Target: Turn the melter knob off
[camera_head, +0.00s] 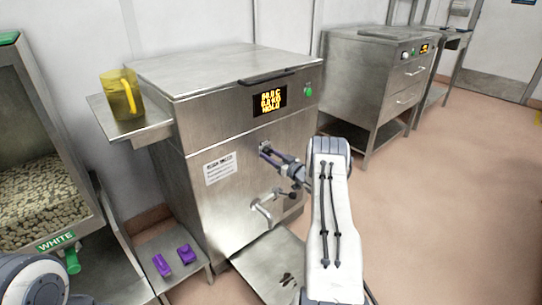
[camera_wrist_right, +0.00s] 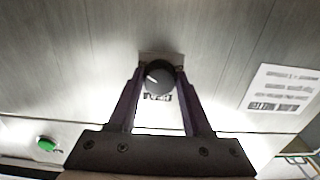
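The steel melter (camera_head: 240,185) stands in the middle of the head view, its lit display (camera_head: 269,99) reading in yellow, with "HOLD" on the last line. My right gripper (camera_head: 267,152) is at the melter's front. In the wrist view, its fingers (camera_wrist_right: 159,72) stand on both sides of the knob, seemingly with narrow gaps. The left gripper is out of view.
A green button (camera_head: 308,91) is right of the display; a tap (camera_head: 262,207) is below my gripper. A yellow jug (camera_head: 121,95) stands on the side shelf. Purple pieces (camera_head: 162,265) lie on a low shelf. Another steel cabinet (camera_head: 360,80) stands behind; floor at right is clear.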

